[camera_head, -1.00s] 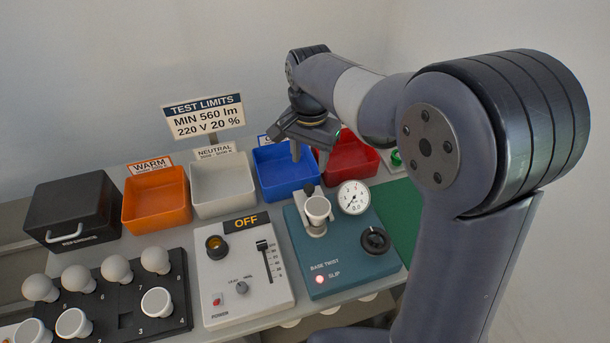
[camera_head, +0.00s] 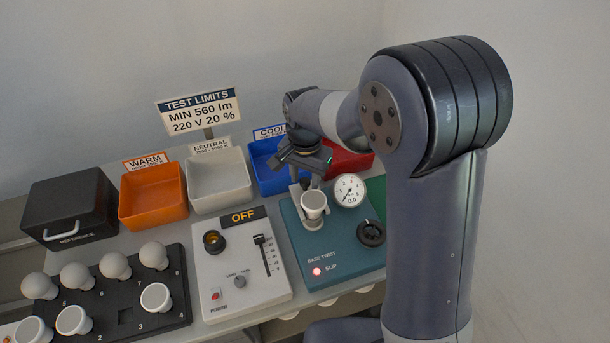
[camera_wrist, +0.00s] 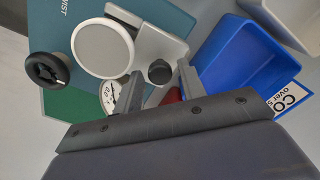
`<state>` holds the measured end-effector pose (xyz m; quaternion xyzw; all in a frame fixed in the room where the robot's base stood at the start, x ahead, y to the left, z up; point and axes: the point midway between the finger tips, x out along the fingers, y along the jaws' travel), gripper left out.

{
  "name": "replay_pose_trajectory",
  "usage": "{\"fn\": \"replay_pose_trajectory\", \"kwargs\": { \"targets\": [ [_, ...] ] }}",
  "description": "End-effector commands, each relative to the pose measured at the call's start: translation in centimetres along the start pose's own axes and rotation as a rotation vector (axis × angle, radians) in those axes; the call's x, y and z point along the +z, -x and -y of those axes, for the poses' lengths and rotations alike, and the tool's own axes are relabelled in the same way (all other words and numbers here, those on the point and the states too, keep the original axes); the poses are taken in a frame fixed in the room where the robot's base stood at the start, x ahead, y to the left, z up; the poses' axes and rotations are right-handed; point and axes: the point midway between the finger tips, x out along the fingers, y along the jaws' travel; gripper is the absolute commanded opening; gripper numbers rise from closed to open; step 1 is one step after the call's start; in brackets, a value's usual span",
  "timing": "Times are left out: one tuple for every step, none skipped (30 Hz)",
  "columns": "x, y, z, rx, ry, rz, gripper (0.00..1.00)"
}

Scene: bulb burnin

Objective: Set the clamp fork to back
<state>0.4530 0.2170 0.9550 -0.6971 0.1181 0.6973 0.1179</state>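The clamp fork (camera_wrist: 172,42) is a pale grey piece on the teal base twist station (camera_head: 316,253), beside a white-topped bulb (camera_head: 313,201). The bulb's round face (camera_wrist: 103,48) shows in the wrist view. A small black knob (camera_wrist: 159,71) stands at the fork's near end in that view. My gripper (camera_wrist: 160,76) is open, with one finger to each side of the knob. I cannot tell whether the fingers touch it.
A dial gauge (camera_head: 349,190) and a black twist knob (camera_head: 371,233) sit right of the fork. The blue bin (camera_head: 268,180) and red bin (camera_head: 350,164) stand close behind. The power box (camera_head: 240,270) reads OFF at the left. A red SLIP lamp (camera_head: 317,271) is lit.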

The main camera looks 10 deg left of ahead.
Motion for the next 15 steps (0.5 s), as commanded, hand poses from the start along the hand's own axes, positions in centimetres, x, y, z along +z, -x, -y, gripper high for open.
{"fn": "replay_pose_trajectory", "kwargs": {
  "targets": [
    [0.00,0.02,0.01,0.000,0.000,0.000,0.34],
    [0.00,0.02,0.01,0.000,0.000,0.000,0.32],
    [0.00,0.03,0.01,0.000,0.000,0.000,0.29],
    [-0.01,0.03,0.01,0.000,0.000,0.000,0.26],
    [0.00,0.03,0.01,0.000,0.000,0.000,0.24],
    [-0.01,0.03,0.01,0.000,0.000,0.000,0.20],
    [0.00,0.03,0.01,0.000,0.000,0.000,0.18],
    [0.00,0.04,0.01,0.000,0.000,0.000,0.16],
    [-0.01,0.04,0.01,0.000,0.000,0.000,0.12],
    [-0.01,0.04,0.01,0.000,0.000,0.000,0.10],
    [-0.01,0.04,0.01,0.000,0.000,0.000,0.07],
    [-0.01,0.04,0.01,0.000,0.000,0.000,0.04],
    [-0.01,0.04,0.01,0.000,0.000,0.000,0.02],
    [-0.01,0.04,0.01,0.000,0.000,0.000,0.00],
    [-0.01,0.05,0.01,0.000,0.000,0.000,0.00]
  ]
}}
